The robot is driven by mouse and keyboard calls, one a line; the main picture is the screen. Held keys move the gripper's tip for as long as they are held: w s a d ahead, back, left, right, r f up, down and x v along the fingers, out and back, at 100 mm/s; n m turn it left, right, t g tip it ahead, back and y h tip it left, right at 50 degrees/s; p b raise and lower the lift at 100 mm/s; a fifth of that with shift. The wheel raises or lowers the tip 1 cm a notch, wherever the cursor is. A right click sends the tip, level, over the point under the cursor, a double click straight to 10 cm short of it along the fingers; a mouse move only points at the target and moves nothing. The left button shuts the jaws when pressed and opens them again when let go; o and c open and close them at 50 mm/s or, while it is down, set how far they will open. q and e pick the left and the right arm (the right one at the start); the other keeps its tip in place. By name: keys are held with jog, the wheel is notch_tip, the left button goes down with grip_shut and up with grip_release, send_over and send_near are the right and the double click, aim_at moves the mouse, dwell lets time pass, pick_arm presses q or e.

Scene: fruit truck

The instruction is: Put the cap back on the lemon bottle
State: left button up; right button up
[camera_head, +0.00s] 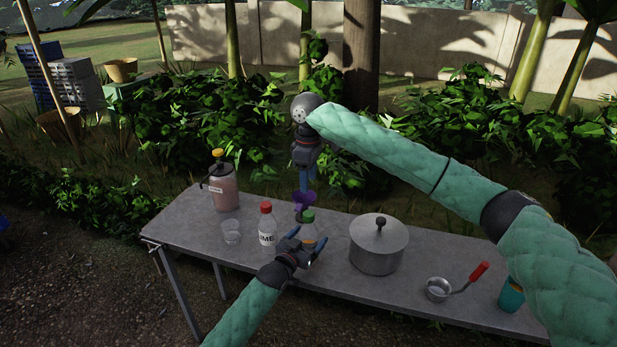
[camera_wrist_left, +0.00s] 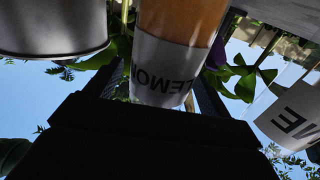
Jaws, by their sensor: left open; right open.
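The lemon bottle (camera_head: 309,237) stands on the table with orange liquid inside. A green cap (camera_head: 308,216) shows at its top; whether it is seated I cannot tell. My left gripper (camera_head: 307,242) is open, its fingers around the bottle's sides. In the left wrist view the bottle's label (camera_wrist_left: 165,72) is upside down between the fingers. My right gripper (camera_head: 304,187) is open, pointing down above and behind the bottle. A purple funnel (camera_head: 304,198) is just below its fingertips; contact is unclear. Purple also shows beside the bottle in the left wrist view.
The lime bottle (camera_head: 267,226) with a red cap stands left of the lemon bottle. A clear cup (camera_head: 231,232) and a pink-filled dispenser (camera_head: 222,184) are farther left. A lidded pot (camera_head: 377,250) stands close on the right, then a red-handled ladle (camera_head: 440,290) and a teal cup (camera_head: 511,295).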

pick_arm(q)
jog(key=shift+s+a+f, duration=0.2)
jog(key=shift+s+a, duration=0.05)
jog(key=shift+s, duration=0.1)
jog(key=b+v, duration=0.2)
jog(key=v, duration=0.3)
jog(key=shift+s+a, duration=0.2)
jog(key=shift+s, duration=0.15)
jog(key=shift+s+a+r, duration=0.15)
jog(key=shift+s+a, duration=0.1)
jog(key=shift+s, duration=0.2)
jog(key=shift+b, duration=0.3)
